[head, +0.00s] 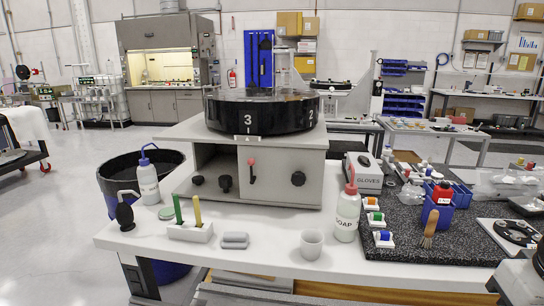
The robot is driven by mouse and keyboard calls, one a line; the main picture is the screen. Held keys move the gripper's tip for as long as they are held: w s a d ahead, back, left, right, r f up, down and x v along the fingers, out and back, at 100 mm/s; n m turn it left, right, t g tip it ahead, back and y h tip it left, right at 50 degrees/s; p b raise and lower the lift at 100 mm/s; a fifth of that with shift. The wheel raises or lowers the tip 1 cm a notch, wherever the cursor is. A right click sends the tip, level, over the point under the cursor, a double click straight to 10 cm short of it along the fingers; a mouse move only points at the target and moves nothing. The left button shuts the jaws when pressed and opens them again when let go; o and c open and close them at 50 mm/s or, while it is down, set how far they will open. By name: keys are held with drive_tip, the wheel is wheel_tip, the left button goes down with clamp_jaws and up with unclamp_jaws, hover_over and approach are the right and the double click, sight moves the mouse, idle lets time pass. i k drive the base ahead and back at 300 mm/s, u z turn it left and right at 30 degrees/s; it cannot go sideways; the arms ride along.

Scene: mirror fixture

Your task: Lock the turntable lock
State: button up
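The turntable (262,114) is a wide black drum with white numbers 3 and 2 on its side. It sits on top of a grey box-shaped fixture (312,172) on the white bench. A small lever with a red knob (251,163) and a dark lower end is on the fixture's front face, standing nearly upright; it looks like the turntable lock. Whether it is engaged cannot be told. My gripper is not visible.
A red-capped soap bottle (347,214) and a white cup (311,244) stand on the bench (270,262) right of the lever. A dark mat (455,240) with several items lies right.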

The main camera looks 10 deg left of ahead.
sight(250, 162)
drive_tip(key=k, duration=1.15)
drive_tip(key=u, duration=0.7)
drive_tip(key=i, duration=1.15)
drive_tip(key=z, duration=0.25)
